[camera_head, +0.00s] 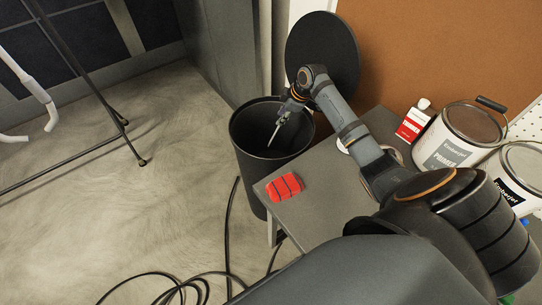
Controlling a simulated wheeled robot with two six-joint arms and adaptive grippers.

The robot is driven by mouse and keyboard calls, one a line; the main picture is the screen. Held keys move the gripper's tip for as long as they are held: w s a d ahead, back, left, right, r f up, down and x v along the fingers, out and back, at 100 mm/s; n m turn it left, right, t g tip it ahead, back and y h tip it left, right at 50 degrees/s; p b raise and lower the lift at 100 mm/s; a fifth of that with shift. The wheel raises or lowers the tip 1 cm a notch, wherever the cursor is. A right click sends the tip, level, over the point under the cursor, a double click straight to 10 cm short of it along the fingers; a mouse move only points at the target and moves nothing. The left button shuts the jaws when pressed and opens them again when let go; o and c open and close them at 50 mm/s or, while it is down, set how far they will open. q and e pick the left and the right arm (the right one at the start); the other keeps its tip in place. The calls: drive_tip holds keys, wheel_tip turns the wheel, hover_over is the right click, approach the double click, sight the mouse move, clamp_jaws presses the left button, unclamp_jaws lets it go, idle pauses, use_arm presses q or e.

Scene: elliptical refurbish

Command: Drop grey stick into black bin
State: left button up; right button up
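The black bin (244,128) stands on the floor beside the small grey table, with its round mouth open upward. My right arm reaches from the lower right across the table, so my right gripper (287,111) is over the bin's mouth. A thin light grey stick (276,130) slants down and left from the gripper into the space over the bin's opening. The gripper looks shut on its upper end, though the fingers are small in view. The bin's bottom is too dark to see. My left gripper is not in view.
A round black disc (322,50) stands behind the bin. Black cables (229,235) lie on the floor. A dark stand (122,122) is at left; the floor between is open.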

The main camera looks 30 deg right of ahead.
drive_tip(key=shift+o, duration=0.7)
drive_tip(key=shift+s+d+r, duration=0.1)
drive_tip(key=shift+r, duration=0.15)
drive_tip(key=v, duration=1.1)
drive_tip(key=shift+r, duration=0.15)
drive_tip(key=shift+s, duration=0.15)
